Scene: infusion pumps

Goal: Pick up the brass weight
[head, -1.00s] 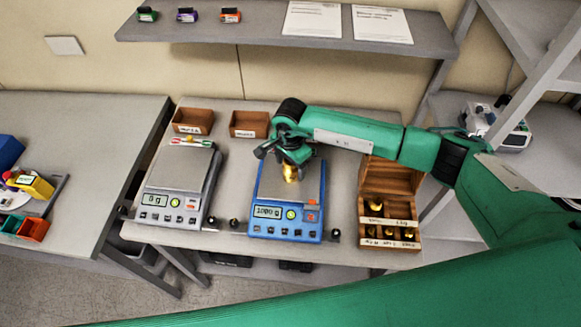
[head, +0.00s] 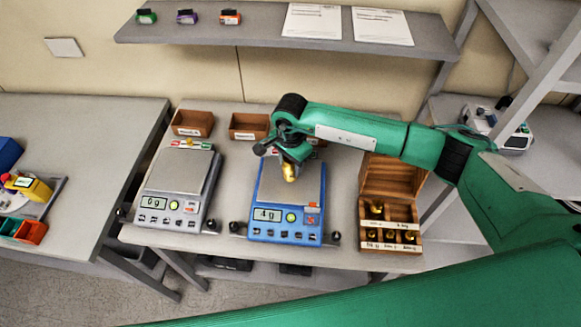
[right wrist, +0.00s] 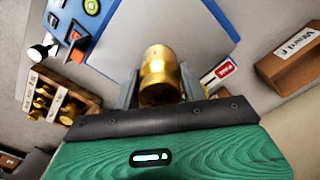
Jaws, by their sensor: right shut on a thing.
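The brass weight (head: 290,172) is held in my right gripper (head: 287,160) above the plate of the blue scale (head: 284,229). In the right wrist view the weight (right wrist: 160,76) sits between the fingers of my right gripper (right wrist: 158,92), which is shut on it. The blue scale's plate (right wrist: 168,35) lies behind the weight there. The blue scale's display reads about 4 g, though the small digits are hard to read. My left gripper is not in view.
A grey scale (head: 178,172) showing 0 g stands to the left. A wooden box (head: 390,210) with several brass weights stands to the right. Small wooden trays (head: 193,123) are behind the scales. A shelf (head: 260,28) hangs above the table.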

